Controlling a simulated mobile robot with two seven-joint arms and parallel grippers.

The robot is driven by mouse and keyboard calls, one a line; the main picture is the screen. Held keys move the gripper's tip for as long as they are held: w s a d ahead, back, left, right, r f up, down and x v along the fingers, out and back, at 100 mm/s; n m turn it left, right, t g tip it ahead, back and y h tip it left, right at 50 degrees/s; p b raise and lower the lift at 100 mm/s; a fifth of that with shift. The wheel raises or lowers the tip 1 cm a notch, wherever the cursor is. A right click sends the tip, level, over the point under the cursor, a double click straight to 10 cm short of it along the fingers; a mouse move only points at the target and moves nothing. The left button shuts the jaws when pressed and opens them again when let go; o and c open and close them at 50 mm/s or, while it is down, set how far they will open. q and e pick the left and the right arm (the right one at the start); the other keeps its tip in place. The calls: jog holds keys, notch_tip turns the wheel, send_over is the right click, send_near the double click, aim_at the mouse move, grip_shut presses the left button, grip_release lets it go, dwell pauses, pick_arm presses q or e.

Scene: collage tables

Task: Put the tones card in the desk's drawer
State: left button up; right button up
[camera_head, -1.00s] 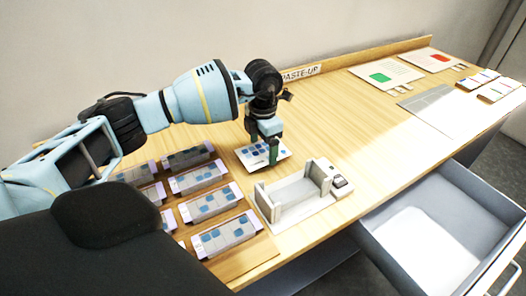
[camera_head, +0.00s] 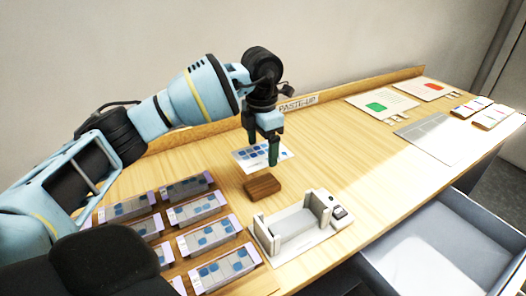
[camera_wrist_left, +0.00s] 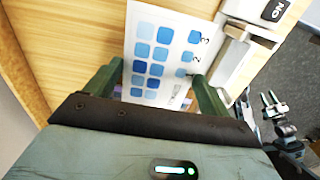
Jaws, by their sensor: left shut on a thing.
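The tones card (camera_head: 250,154), white with blue squares, is in the grip of my left gripper (camera_head: 273,157) and is raised above the table. In the left wrist view the card (camera_wrist_left: 153,62) lies between the green fingers of my left gripper (camera_wrist_left: 160,88), with its blue squares and digits showing. The desk's drawer (camera_head: 425,240) stands pulled open at the lower right, and its visible floor looks empty. A small gripper (camera_wrist_left: 275,108), probably my right one, shows far off at the right of the left wrist view; its jaw state is unclear.
A brown wooden block (camera_head: 263,187) sits below the card. A grey-white cradle (camera_head: 297,226) stands between it and the drawer. Several purple-edged racks (camera_head: 208,235) fill the left. Sheets (camera_head: 383,104) and a grey mat (camera_head: 432,136) lie farther right.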

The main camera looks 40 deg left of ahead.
pick_arm(q)
jog(key=s+d+f+m, duration=0.1)
jog(key=s+d+m, duration=0.2)
jog(key=m, duration=0.6)
jog(key=s+d+f+m, duration=0.1)
jog(key=s+d+m, duration=0.2)
jog(key=m, duration=0.7)
jog(key=s+d+f+m, duration=0.1)
jog(key=s+d+m, duration=0.2)
jog(key=d+m, duration=0.3)
jog(key=shift+s+d+f+m, duration=0.1)
jog(key=shift+s+d+m, duration=0.1)
jog(key=shift+m, duration=0.7)
jog(key=shift+s+d+f+m, duration=0.1)
jog(key=shift+s+d+m, duration=0.1)
jog(key=shift+m, duration=0.7)
jog(key=m, duration=0.1)
jog(key=s+m, duration=0.1)
jog(key=shift+s+d+f+m, duration=0.1)
jog(key=shift+s+d+m, duration=0.1)
jog(key=shift+d+m, duration=0.2)
jog(key=shift+w+d, duration=0.1)
